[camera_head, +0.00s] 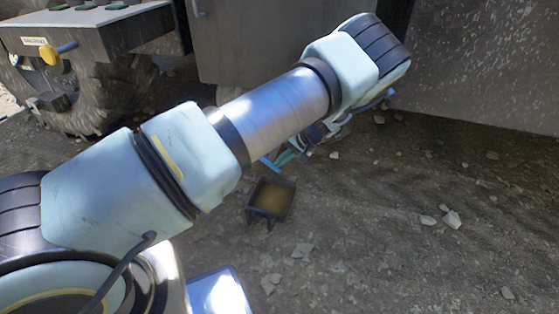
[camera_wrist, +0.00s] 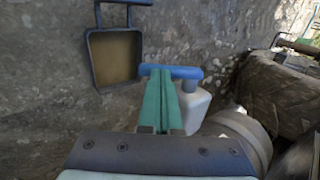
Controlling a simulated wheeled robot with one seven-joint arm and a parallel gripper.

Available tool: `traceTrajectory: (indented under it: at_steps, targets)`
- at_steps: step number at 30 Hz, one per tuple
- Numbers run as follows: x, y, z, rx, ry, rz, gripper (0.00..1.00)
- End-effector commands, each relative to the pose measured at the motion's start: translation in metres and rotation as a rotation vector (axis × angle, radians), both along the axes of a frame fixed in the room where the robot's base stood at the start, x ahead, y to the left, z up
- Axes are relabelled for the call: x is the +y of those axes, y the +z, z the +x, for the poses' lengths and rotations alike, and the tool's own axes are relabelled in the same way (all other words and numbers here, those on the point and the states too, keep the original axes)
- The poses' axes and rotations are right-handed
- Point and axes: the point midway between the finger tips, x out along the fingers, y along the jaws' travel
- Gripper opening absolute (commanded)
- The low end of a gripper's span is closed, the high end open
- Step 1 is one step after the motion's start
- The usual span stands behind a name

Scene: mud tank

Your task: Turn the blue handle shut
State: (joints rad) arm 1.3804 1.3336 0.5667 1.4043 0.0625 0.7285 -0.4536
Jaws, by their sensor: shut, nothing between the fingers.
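The blue handle (camera_wrist: 185,72) is a short bar lying crosswise in the wrist view, at the tips of my gripper. A blue piece of it also shows in the head view (camera_head: 268,163), beside the green fingers. My gripper (camera_wrist: 160,72) has green fingers pressed together, with nothing between them. Its tips overlap the left part of the handle; I cannot tell whether they touch it. A pale fitting (camera_wrist: 196,103) stands under the handle's right part, partly hidden by the fingers. In the head view my gripper (camera_head: 280,160) is mostly hidden behind my arm.
A dark square pan (camera_wrist: 90,62) with brown contents is on the ground; it also shows in the head view (camera_head: 250,207). A large tyre (camera_head: 100,95) and a yellow knob (camera_head: 49,54) are at the left. A grey tank wall (camera_head: 480,60) stands behind. Stony ground at right is open.

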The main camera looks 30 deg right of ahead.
Motion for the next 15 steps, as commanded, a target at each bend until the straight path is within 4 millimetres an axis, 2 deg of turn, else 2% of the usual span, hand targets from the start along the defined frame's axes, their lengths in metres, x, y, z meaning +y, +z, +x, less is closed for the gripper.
traceTrajectory:
  at_steps: [1,15]
  targets:
    - [-0.001,-0.011,-0.001,-0.031,-0.007,0.036,0.0]
    - [0.003,-0.041,0.003,-0.336,-0.002,0.361,0.0]
